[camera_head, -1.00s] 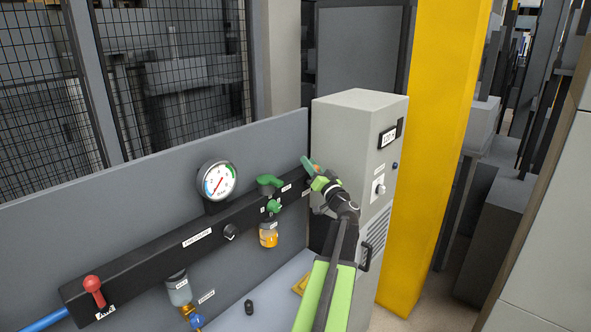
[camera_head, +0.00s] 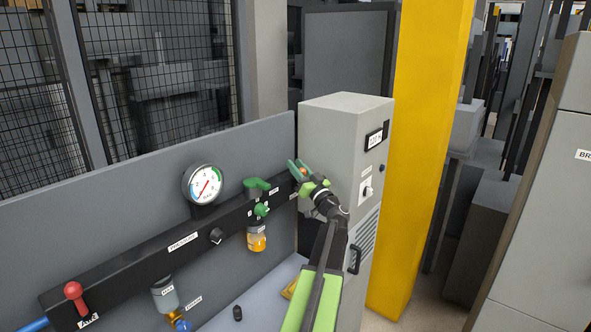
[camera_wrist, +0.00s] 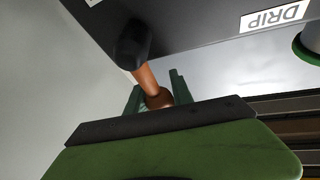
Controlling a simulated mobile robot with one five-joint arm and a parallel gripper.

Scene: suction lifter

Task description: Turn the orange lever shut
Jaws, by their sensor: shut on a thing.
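The orange lever (camera_wrist: 149,82) shows in the wrist view, running from a black hub (camera_wrist: 132,43) on the dark rail to a rounded knob between my green fingers. In the head view a small orange part of the lever (camera_head: 303,171) shows between the fingertips. My gripper (camera_head: 299,170) is shut on the lever at the right end of the rail, and its fingers (camera_wrist: 157,97) lie on either side of the knob. The hub is hidden by my gripper in the head view.
The black rail (camera_head: 140,252) carries a red lever (camera_head: 74,291), a round gauge (camera_head: 204,184), a black knob (camera_head: 217,236) and a green valve (camera_head: 257,187). A grey cabinet (camera_head: 338,130) stands close right of my gripper, before a yellow post (camera_head: 415,150).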

